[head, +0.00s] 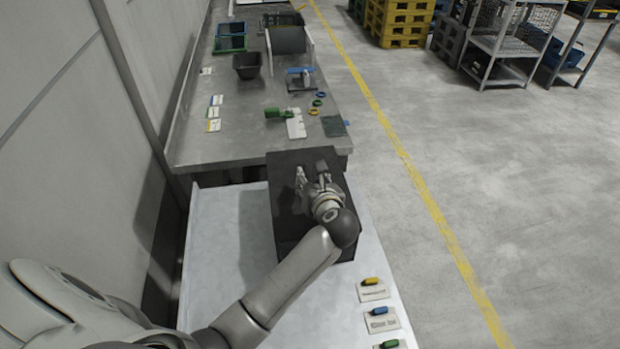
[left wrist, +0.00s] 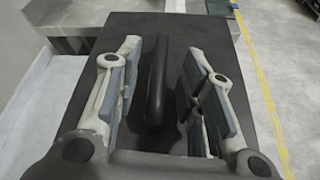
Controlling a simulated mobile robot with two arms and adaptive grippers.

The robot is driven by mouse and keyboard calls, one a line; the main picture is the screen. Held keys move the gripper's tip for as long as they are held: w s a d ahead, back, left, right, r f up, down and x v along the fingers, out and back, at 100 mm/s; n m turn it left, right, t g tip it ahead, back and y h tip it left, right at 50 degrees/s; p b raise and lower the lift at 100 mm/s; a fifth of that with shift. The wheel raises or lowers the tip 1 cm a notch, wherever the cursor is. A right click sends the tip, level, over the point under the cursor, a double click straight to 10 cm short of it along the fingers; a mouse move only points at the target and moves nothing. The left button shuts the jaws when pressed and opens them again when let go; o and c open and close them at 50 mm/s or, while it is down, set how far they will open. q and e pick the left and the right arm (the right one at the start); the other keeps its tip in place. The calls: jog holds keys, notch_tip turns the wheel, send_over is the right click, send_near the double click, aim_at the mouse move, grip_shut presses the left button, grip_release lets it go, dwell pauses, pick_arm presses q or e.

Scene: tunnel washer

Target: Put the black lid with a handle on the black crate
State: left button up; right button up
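The black lid (head: 288,165) is a flat dark slab lying on top of the dark box-shaped crate (head: 288,248). The crate stands on the pale table surface in the head view. In the left wrist view the lid (left wrist: 205,25) fills the middle, and its upright bar handle (left wrist: 156,80) stands between my fingers. My left gripper (head: 311,172) is over the lid. It is open, with one finger on each side of the handle and a visible gap on both sides. My arm hides part of the lid and crate. My right gripper is not in view.
Labels with coloured pieces (head: 374,290) lie at the near right. A wall runs along the left; open floor (head: 540,200) is on the right.

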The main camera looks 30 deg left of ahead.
pick_arm(q)
jog(key=v, duration=1.1)
jog(key=shift+s+r, duration=0.1)
jog(key=shift+r, duration=0.05)
